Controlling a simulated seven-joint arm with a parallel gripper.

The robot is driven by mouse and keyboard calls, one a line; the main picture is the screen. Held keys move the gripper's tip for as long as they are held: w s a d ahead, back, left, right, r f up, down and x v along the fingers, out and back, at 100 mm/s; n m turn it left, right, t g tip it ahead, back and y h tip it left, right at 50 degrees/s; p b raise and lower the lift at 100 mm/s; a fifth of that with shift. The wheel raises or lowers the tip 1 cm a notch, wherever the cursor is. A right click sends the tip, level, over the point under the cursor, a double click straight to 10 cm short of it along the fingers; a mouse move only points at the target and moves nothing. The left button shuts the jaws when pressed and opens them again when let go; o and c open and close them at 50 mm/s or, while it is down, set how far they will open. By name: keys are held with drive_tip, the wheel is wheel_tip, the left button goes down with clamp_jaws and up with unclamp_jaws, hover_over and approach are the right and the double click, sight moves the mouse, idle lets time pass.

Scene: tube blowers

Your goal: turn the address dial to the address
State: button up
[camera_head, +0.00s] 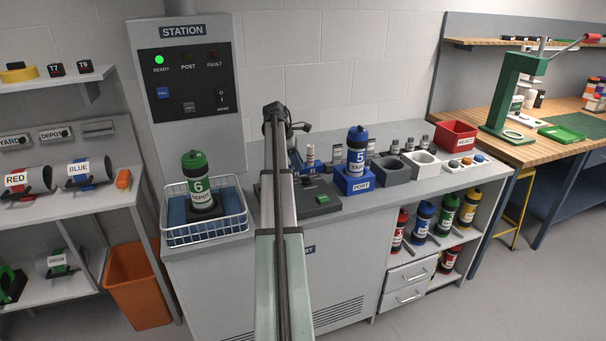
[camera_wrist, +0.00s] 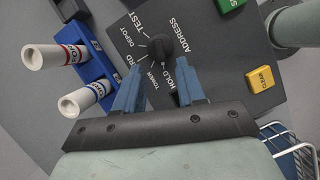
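The address dial (camera_wrist: 159,47) is a black knob on a dark panel in the wrist view. Labels reading TEST, DEPOT, YARD (partly hidden), TOWER and HOLD surround it, with ADDRESS to its right. Where its pointer stands is too small to tell. My gripper (camera_wrist: 159,70) is open, its two blue fingers just below the knob in the picture, with a gap between them. Whether either touches the panel I cannot tell. A blue carrier marked 5 YARD (camera_head: 356,157) stands upright in the blue POST holder (camera_head: 354,182).
A green-topped carrier marked 6 DEPOT (camera_head: 200,190) stands in a wire basket (camera_head: 206,237). A yellow CLEAR button (camera_wrist: 261,79) and a green button (camera_wrist: 229,3) flank the dial. The READY lamp (camera_head: 159,59) glows green.

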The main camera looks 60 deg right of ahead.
sight(307, 180)
drive_tip(key=shift+x, duration=2.7)
drive_tip(key=shift+c, duration=0.3)
clamp_jaws()
